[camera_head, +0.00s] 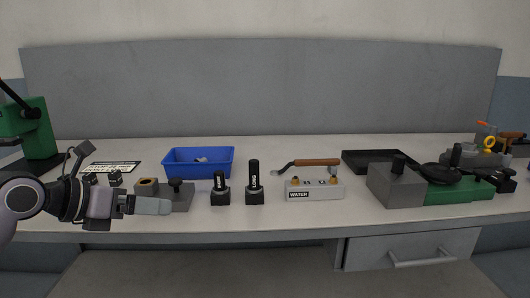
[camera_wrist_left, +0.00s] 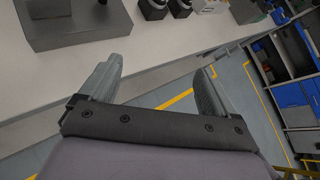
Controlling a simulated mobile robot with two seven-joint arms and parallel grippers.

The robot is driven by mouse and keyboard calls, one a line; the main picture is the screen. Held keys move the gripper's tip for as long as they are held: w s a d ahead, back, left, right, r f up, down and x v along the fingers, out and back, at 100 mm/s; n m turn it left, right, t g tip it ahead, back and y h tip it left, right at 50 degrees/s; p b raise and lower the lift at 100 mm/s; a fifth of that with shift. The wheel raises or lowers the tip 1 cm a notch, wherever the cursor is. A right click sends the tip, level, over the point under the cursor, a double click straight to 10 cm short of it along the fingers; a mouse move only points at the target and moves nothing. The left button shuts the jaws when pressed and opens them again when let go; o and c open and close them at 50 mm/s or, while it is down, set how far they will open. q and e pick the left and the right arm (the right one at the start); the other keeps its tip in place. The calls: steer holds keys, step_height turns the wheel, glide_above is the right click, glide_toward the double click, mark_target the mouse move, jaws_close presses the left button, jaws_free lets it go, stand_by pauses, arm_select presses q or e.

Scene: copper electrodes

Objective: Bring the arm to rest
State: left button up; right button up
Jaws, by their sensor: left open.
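My left gripper (camera_head: 152,206) comes in from the left in the head view, at the front edge of the bench (camera_head: 290,224). In the left wrist view the two grey fingers of the gripper (camera_wrist_left: 158,88) are spread apart with nothing between them. The bench edge and the floor show beyond the fingers. A grey block fixture (camera_head: 180,198) stands just behind the gripper in the head view, partly hidden by it. I cannot tell whether they touch. My right gripper does not show in either view.
A blue bin (camera_head: 198,163) stands behind the gripper. Two black upright holders (camera_head: 220,190) (camera_head: 254,186), a WATER block (camera_head: 315,188), a wooden-handled tool (camera_head: 318,162), a black tray (camera_head: 377,155) and a green and grey machine (camera_head: 395,186) stand to the right. A green press (camera_head: 30,130) is far left.

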arm_select(q)
steer(key=s+d+f+n+t+h, duration=0.2)
steer(key=s+d+f+n+h, duration=0.3)
steer(key=s+d+n+h, duration=0.4)
steer(key=s+a+f+n+t+y, duration=0.1)
steer(key=a+f+n+t+y, duration=0.2)
steer(key=f+n+y, duration=0.55)
steer(key=s+a+f+n+t+y, duration=0.15)
steer(key=f+n+t+y, duration=0.35)
steer(key=n, duration=0.7)
steer(key=s+f+n+g+y, duration=0.2)
steer(key=s+f+n+g, duration=0.7)
steer(key=s+f, duration=0.65)
step_height(320, 180, up, 10)
steer(key=w+a+p, duration=0.1)
steer(key=a+p, duration=0.1)
steer(key=p, duration=1.2)
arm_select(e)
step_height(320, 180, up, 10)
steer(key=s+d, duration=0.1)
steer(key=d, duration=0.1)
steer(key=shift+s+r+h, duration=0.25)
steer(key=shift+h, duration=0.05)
